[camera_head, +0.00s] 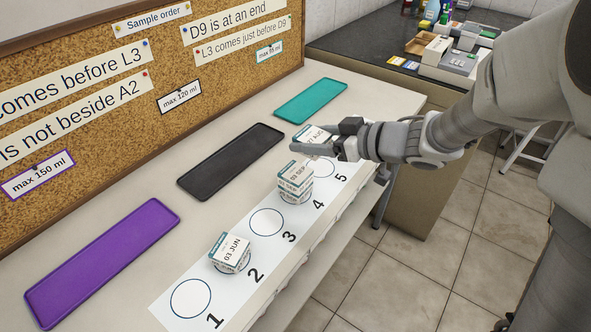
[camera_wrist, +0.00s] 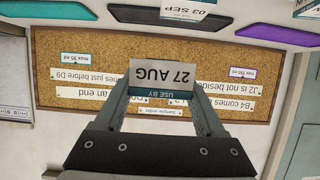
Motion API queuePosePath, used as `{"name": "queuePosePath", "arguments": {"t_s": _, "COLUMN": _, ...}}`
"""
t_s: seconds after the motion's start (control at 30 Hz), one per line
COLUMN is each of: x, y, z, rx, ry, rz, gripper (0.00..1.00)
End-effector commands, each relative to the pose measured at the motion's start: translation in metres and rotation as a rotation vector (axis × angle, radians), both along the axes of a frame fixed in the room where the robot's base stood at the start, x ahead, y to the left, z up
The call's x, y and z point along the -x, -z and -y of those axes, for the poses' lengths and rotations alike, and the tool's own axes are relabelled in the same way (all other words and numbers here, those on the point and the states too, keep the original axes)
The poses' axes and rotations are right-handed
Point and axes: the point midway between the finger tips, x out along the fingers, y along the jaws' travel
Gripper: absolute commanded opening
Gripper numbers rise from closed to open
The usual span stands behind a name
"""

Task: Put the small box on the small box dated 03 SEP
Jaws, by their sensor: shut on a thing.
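My gripper (camera_head: 326,147) is shut on a small white box dated 27 AUG (camera_head: 313,133), which also shows between my fingers in the wrist view (camera_wrist: 161,74). The box dated 03 SEP (camera_head: 298,168) stands at spot 4 of the numbered strip, just below and left of the held box in the head view. It sits at the top of what looks like a short stack; the lower label is hard to read. It shows partly at the top edge of the wrist view (camera_wrist: 184,14). I cannot tell the exact gap between the held box and it.
A box dated 03 JUN (camera_head: 231,248) stands at spot 2. Circles 1 and 3 on the strip (camera_head: 168,311) are empty. Purple (camera_head: 105,260), black (camera_head: 230,160) and teal (camera_head: 311,100) trays lie behind. A cork board (camera_head: 140,100) with notes stands at the back.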

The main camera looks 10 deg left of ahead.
Motion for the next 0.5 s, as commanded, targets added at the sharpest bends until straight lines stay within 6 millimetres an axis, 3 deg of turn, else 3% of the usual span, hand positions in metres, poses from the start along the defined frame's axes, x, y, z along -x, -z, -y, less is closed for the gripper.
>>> {"name": "queuePosePath", "arguments": {"t_s": 0.03, "x": 0.005, "y": 0.01, "z": -0.01, "rx": 0.0, "ry": -0.005, "rz": -0.001, "gripper": 0.16}}
{"name": "queuePosePath", "arguments": {"t_s": 0.2, "x": 0.011, "y": 0.019, "z": -0.029, "rx": -0.001, "ry": -0.002, "rz": 0.001, "gripper": 0.16}}
{"name": "queuePosePath", "arguments": {"t_s": 0.37, "x": 0.012, "y": 0.027, "z": -0.031, "rx": 0.0, "ry": 0.001, "rz": 0.0, "gripper": 0.16}}
{"name": "queuePosePath", "arguments": {"t_s": 0.5, "x": 0.012, "y": 0.048, "z": -0.032, "rx": 0.0, "ry": -0.001, "rz": -0.002, "gripper": 0.16}}
